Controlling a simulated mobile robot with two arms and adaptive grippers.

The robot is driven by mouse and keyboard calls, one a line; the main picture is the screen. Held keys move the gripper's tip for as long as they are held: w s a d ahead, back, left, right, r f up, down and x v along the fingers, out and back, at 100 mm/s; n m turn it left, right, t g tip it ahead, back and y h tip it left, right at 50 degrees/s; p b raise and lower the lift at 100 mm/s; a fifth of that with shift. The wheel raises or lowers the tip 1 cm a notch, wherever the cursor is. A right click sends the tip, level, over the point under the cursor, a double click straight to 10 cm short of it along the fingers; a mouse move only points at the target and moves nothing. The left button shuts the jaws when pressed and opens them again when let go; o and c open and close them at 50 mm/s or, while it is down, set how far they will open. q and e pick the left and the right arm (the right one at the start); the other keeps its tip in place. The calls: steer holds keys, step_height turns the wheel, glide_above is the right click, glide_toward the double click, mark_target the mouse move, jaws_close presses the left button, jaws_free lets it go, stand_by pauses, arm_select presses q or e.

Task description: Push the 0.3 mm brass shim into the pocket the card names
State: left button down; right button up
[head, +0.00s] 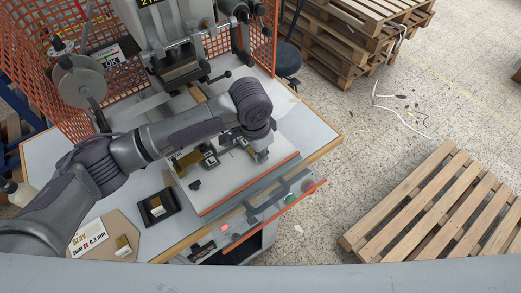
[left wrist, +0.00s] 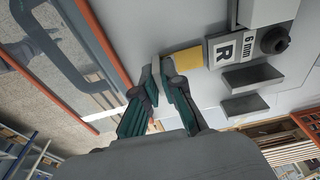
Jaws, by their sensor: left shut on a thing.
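My left gripper (left wrist: 160,72) is shut on the brass shim, whose yellow plate (left wrist: 188,60) shows beside the fingertips in the left wrist view; the grip itself is partly hidden by the fingers. The yellow plate lies close to a block labelled R and 6 mm (left wrist: 233,48). In the head view the left gripper (head: 258,153) is low over the right part of the white plate (head: 225,190). A block marked L (head: 210,156) stands left of it, with a brass-coloured piece (head: 187,162) beside it. The pocket is not clearly visible.
A black tray (head: 157,208) with a labelled piece sits on the table's front left. A small dark block (head: 194,185) lies on the plate. The press (head: 178,62) stands behind, and an orange mesh guard (head: 40,45) rises at left. The plate's front is clear.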

arm_select(q)
steer(key=c, duration=1.2)
jaws_free()
steer(key=shift+r, duration=0.1)
step_height(320, 180, up, 12)
steer(key=a, duration=0.1)
steer(key=shift+s, duration=0.45)
steer(key=shift+f, duration=0.2)
